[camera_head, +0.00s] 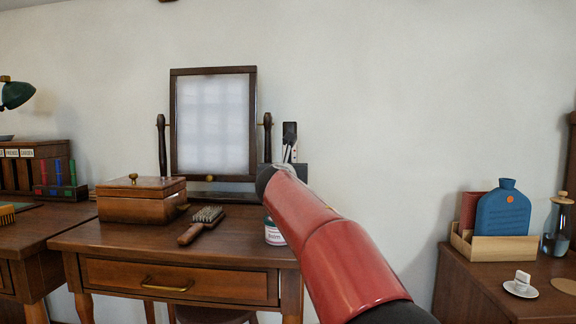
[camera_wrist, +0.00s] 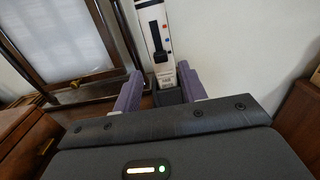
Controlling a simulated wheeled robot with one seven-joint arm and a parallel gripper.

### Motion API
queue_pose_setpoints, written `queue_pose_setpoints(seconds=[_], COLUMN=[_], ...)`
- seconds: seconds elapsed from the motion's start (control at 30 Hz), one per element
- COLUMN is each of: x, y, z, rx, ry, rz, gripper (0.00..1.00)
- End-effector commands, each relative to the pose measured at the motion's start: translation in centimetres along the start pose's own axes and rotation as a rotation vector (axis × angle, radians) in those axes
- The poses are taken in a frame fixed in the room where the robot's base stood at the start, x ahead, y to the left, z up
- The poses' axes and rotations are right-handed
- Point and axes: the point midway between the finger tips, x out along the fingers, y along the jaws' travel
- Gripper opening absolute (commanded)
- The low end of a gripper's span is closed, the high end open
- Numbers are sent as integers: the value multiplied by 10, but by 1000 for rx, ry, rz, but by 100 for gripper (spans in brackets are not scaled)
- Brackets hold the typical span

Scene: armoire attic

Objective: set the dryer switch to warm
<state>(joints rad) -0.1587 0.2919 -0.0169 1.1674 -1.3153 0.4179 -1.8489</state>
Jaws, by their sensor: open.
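The dryer unit (camera_wrist: 153,12) shows in the wrist view as a tall white panel with a black slotted switch (camera_wrist: 158,44). Contact cannot be told. In the head view my arm hides the fingers.
The mirror (camera_head: 213,72) stands left of the dryer on the desk (camera_head: 110,238). A wooden box (camera_head: 140,203), a brush (camera_head: 202,224) and a labelled jar (camera_head: 273,234) sit on the desk. The jar is close beside my arm. The wall at right is clear.

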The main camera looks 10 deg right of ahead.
Motion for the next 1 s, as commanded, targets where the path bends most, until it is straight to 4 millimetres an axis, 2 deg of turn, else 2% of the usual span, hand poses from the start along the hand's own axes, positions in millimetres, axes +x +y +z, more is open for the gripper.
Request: queue_pose_setpoints(seconds=[0.1, 0.3, 0.67, 1.0], x=[22, 45, 50, 50], y=[0, 0, -1, -1], z=[1, 1, 0, 0], rx=[2, 3, 4, 5], ry=[2, 2, 2, 2], rz=[-1, -1, -1, -1], gripper=[42, 42, 42, 0])
